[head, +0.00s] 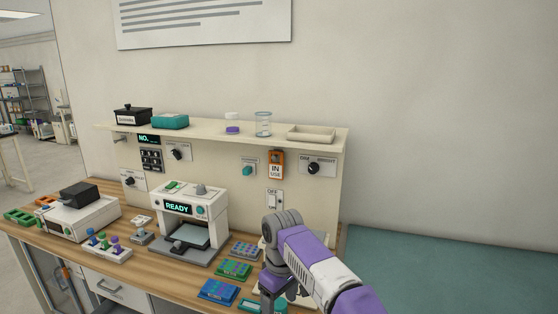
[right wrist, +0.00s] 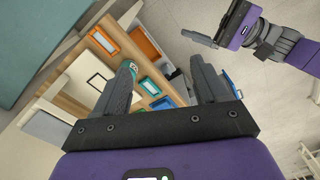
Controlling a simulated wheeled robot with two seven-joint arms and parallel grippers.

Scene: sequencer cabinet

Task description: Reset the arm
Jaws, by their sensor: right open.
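My right arm (head: 315,262) comes in from the lower right in the head view, with its wrist bent down over the right end of the bench. Its gripper is mostly out of sight at the bottom edge there. In the right wrist view my right gripper (right wrist: 165,78) is open, its two dark fingers well apart with nothing held between them. Below it are the bench top and coloured trays, apart from the fingers as far as I can tell. My left gripper (right wrist: 212,32) shows only at the top right of the right wrist view; its jaw state is unclear.
A white machine reading READY (head: 177,208) stands mid-bench, left of my arm. Blue tray (head: 219,291) and green tray (head: 234,270) lie close to my right wrist. Behind is a panel with a shelf (head: 210,131) bearing several small containers. A teal surface (head: 440,270) on the right is bare.

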